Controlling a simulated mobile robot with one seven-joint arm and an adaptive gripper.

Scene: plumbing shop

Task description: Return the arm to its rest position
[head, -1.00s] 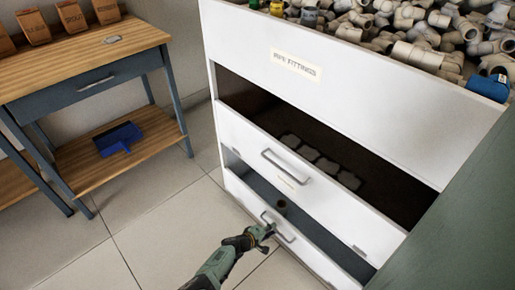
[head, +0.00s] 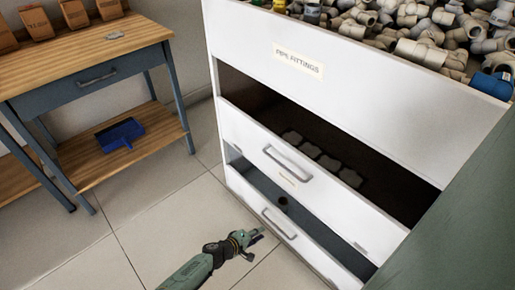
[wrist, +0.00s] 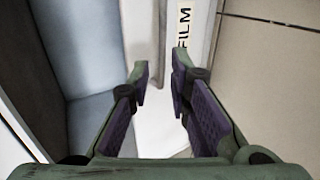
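My gripper (head: 254,238) is low over the tiled floor, just left of and in front of the bottom drawer's handle (head: 278,223). In the wrist view my gripper (wrist: 161,67) shows its two fingers apart with nothing between them.
The middle drawer (head: 240,131) also stands open, with several grey flat pieces inside. Pipe fittings fill the top of the white cabinet (head: 400,85). A wooden workbench (head: 85,50) with a blue dustpan (head: 120,134) stands at left. The floor (head: 150,215) between is clear.

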